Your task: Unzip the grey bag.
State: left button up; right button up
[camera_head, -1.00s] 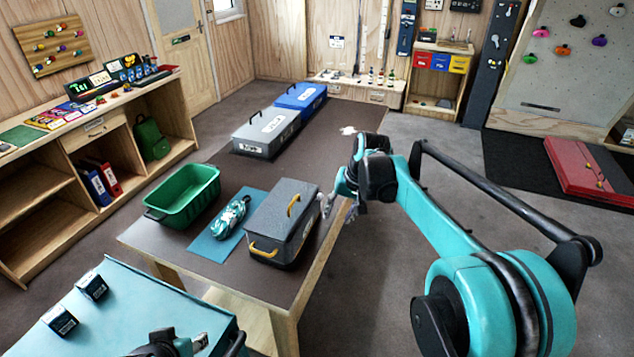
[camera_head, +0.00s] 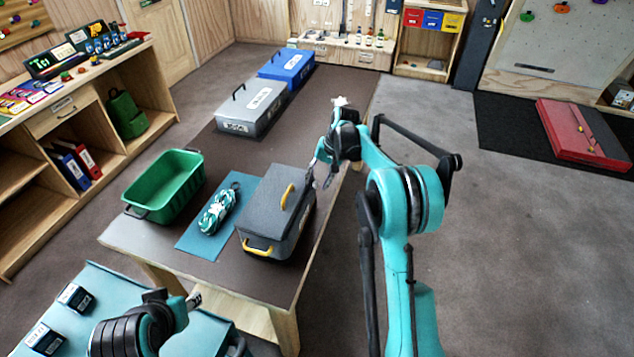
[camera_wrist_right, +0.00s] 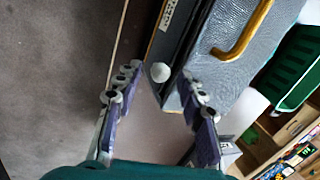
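The grey bag (camera_head: 272,215) is box-shaped with yellow handles and lies closed on the brown table, near its right edge. In the right wrist view the bag (camera_wrist_right: 222,65) shows its yellow handle, and a round pale knob (camera_wrist_right: 160,72), perhaps the zipper pull, is at its corner. My right gripper (camera_head: 318,178) is beside the bag's right side. In the wrist view its fingers (camera_wrist_right: 160,87) are spread, with the knob between or just beyond their tips; I cannot tell if they touch it. My left gripper (camera_head: 193,301) is low at the left, away from the bag; its fingers are too small to judge.
A coiled rope (camera_head: 218,211) on a blue mat (camera_head: 193,241) and a green tub (camera_head: 163,186) are left of the bag. A grey case (camera_head: 252,108) and a blue case (camera_head: 287,66) stand farther back.

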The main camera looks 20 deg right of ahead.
jog(key=shift+a+f, duration=0.15)
jog(key=shift+f, duration=0.15)
grip_shut()
jog(key=shift+w+d, duration=0.35)
jog(key=shift+w, duration=0.1)
grip_release()
jog(key=shift+r, duration=0.1)
jog(key=v, duration=1.1)
jog(key=shift+r, duration=0.4)
